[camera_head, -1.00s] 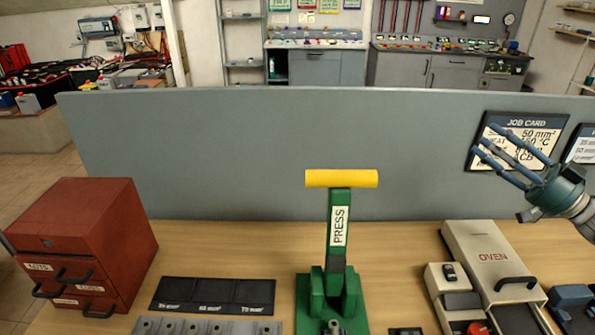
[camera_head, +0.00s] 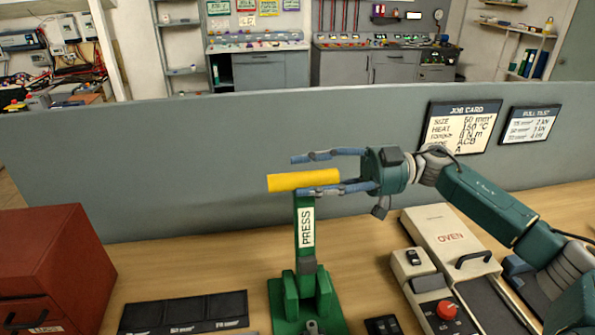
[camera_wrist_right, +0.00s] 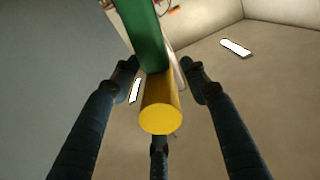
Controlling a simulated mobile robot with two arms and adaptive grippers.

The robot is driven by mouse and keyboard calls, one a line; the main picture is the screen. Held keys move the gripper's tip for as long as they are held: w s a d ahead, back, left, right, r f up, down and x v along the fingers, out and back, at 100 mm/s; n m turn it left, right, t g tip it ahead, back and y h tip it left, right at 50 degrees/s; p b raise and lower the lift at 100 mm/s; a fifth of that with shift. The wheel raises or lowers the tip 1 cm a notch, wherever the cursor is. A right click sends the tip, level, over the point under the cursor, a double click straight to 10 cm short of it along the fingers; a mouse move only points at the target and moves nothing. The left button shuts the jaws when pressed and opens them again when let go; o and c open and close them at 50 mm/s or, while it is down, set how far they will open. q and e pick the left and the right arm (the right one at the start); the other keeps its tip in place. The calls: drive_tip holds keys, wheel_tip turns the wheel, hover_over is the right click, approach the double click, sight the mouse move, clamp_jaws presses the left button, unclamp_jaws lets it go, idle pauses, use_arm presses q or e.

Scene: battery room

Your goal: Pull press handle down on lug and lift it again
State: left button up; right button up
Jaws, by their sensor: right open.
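The green press (camera_head: 306,240) stands upright on the workbench with its lever raised. Its yellow crossbar handle (camera_head: 290,182) sits at the top of the lever. My right gripper (camera_head: 303,174) is open at the handle, its blue fingers reaching in from the right. In the right wrist view the yellow handle (camera_wrist_right: 160,112) lies between the spread fingers, end-on to the camera, with the green lever (camera_wrist_right: 146,40) beyond it. I cannot tell whether a finger touches the handle. The lug at the press base is not clear. My left gripper is out of view.
A beige oven (camera_head: 440,228) and a control box with a red button (camera_head: 446,309) stand right of the press. A red drawer cabinet (camera_head: 45,260) and a black tray (camera_head: 185,312) are at left. A grey partition (camera_head: 180,165) rises behind the bench.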

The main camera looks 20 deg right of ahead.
drive_tip(key=shift+x, duration=0.85)
drive_tip(key=shift+c, duration=0.6)
clamp_jaws()
drive_tip(key=shift+a, duration=0.1)
